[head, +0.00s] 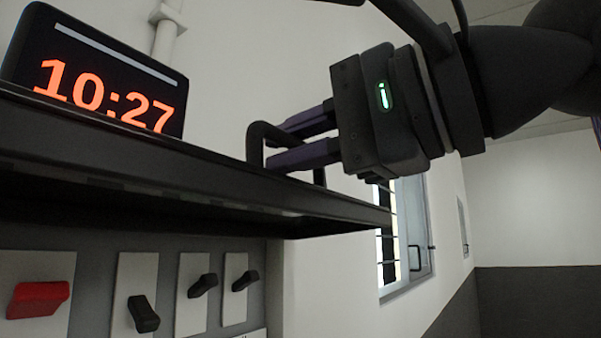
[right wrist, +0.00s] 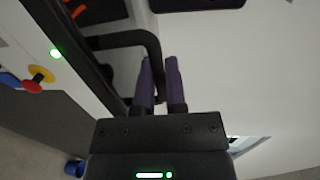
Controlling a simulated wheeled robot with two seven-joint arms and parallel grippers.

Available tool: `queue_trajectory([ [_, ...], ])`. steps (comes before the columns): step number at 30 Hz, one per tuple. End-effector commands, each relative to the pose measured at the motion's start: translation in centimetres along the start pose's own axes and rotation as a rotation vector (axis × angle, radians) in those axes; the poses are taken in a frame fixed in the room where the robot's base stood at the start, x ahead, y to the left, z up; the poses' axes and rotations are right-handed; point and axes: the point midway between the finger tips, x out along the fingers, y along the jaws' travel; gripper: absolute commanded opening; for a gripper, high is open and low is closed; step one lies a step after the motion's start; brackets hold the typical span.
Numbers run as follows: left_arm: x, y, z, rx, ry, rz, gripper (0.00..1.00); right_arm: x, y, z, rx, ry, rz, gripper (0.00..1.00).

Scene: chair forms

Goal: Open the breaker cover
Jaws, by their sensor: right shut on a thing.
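The breaker cover (head: 330,222) is a dark panel swung up and out, seen nearly edge-on above the breaker switches. Its black bar handle (head: 254,145) stands up near the cover's right end; the handle also shows in the right wrist view (right wrist: 150,42). My right gripper (head: 276,146) reaches in from the right with its purple fingers on the handle, shut on it. In the right wrist view, the fingers (right wrist: 159,68) meet the handle's bend. Under the raised cover are a red switch (head: 38,299) and several black switches (head: 143,313). My left gripper is out of view.
A clock display (head: 100,75) reading 10:27 is behind the cover at upper left. A window (head: 412,235) is on the wall to the right.

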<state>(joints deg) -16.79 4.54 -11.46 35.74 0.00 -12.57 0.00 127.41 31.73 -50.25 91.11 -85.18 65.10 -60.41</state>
Motion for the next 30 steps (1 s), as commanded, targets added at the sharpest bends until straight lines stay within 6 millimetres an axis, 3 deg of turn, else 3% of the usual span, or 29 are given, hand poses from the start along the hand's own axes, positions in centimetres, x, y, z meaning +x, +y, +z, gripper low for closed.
queue_trajectory([
  [9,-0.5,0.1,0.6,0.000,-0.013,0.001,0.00,0.2,-0.2,-0.4,0.005,0.008,0.006,0.00],
  [10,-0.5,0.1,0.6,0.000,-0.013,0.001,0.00,0.2,-0.2,-0.4,0.005,0.008,0.006,0.20],
  [11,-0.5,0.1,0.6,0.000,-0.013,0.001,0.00,0.2,-0.2,-0.4,0.005,0.008,0.006,0.25],
  [19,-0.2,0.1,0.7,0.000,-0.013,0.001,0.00,-0.2,-0.2,-0.4,0.006,0.009,0.004,0.25],
  [30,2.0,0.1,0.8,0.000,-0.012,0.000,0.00,-8.4,-0.1,-0.3,0.006,0.009,0.002,0.25],
])
